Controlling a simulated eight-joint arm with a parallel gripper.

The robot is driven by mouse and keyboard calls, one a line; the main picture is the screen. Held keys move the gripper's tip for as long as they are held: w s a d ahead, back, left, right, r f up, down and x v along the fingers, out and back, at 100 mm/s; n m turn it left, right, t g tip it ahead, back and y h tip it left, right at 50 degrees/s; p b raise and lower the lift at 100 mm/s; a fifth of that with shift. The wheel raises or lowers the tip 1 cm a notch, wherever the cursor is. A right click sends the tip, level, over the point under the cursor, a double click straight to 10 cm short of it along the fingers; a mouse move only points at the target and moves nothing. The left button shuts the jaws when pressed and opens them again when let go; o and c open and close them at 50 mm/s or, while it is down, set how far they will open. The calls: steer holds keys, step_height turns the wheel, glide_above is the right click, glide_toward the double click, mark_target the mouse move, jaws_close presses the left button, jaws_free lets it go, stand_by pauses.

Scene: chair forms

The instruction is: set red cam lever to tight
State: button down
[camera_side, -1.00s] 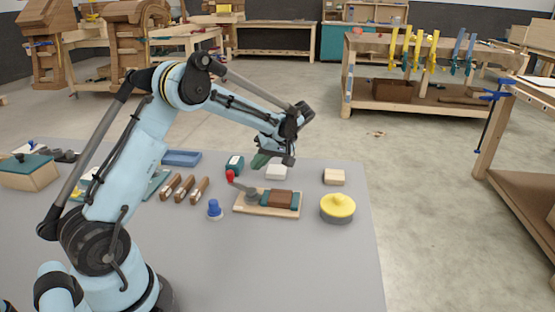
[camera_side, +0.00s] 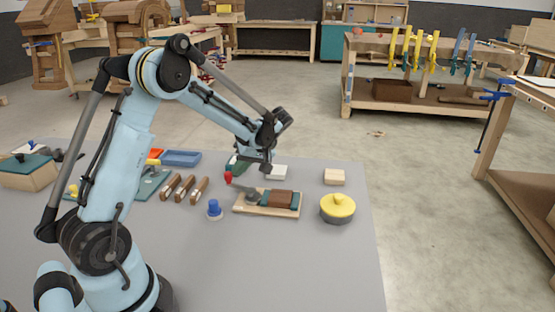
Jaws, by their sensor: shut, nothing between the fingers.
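The red cam lever (camera_side: 228,177) has a red knob on a grey arm. It is mounted at the left end of a light wooden board (camera_side: 267,211) on the grey table, and its knob points left, beyond the board's edge. A brown block between teal pads (camera_side: 281,198) sits on the board to the right of the lever. My gripper (camera_side: 240,168) has green fingers and is shut and empty. It is just above and right of the red knob; I cannot tell whether it touches it. The fingers partly hide a teal item behind.
A blue-knobbed piece (camera_side: 214,209) stands left of the board, and several wooden-handled tools (camera_side: 185,188) lie farther left. A white block (camera_side: 276,172) and a pale wooden block (camera_side: 334,177) are behind. The front table area is clear.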

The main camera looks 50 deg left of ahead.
steer(key=shift+s+a, duration=0.25)
steer(key=shift+s, duration=0.15)
steer(key=w, duration=0.2)
steer(key=w+d, duration=0.1)
steer(key=w, duration=0.2)
steer(key=shift+d+r, duration=0.1)
steer(key=shift+d, duration=0.05)
steer(key=d+r+m+t+h, duration=0.1)
steer(key=d+r+m+t, duration=0.35)
steer(key=d+r, duration=0.6)
steer(key=s+d+f+m+t+h, duration=0.2)
steer(key=s+d+m+t+h, duration=0.3)
steer(key=s+d+m, duration=0.6)
steer(key=shift+d+t, duration=0.5)
steer(key=shift+t, duration=0.45)
